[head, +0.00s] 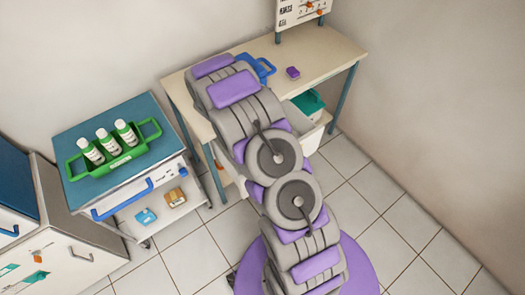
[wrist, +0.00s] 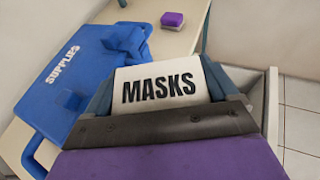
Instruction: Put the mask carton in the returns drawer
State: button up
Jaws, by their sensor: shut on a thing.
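The mask carton (wrist: 158,88) is white with "MASKS" in black letters. In the wrist view it sits between the blue-grey fingers of my gripper (wrist: 160,82), which is shut on it. The carton's lower part is hidden behind my gripper. An open white drawer (wrist: 272,115) shows just right of and beyond the carton in the wrist view. In the head view the drawer (head: 312,138) is pulled out under the right part of the desk, with a teal item (head: 308,103) in or by it. No drawer label is readable. My arm hides the gripper and carton in the head view.
A desk (head: 320,55) bears a blue supplies case (wrist: 75,75), also partly seen in the head view (head: 262,68), and a small purple block (head: 292,72). A cart (head: 80,190) with a green bottle caddy (head: 75,170) stands left. Tiled floor is clear at right.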

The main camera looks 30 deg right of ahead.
jog(key=s+d+f+m+g+h+b, duration=0.1)
jog(key=s+d+f+m+g, duration=0.1)
jog(key=s+d+f, duration=0.3)
jog(key=s+d+f+m+g, duration=0.1)
jog(key=d+f+g, duration=0.15)
jog(key=f, duration=0.45)
jog(key=s+d+f+m+g+h+b, duration=0.1)
jog(key=s+d+f+m+g, duration=0.1)
jog(key=s+d+f, duration=0.3)
jog(key=f, duration=0.3)
jog(key=w+f+b, duration=0.1)
jog(key=f, duration=0.3)
jog(key=a+f, duration=0.1)
jog(key=f, duration=0.3)
jog(key=shift+w+b, duration=0.15)
jog(key=shift+b, duration=0.25)
jog(key=shift+f, duration=0.5)
jog(key=shift+f, duration=0.1)
jog(key=o, duration=0.8)
jog(key=shift+f, duration=0.1)
jog(key=shift+o, duration=0.2)
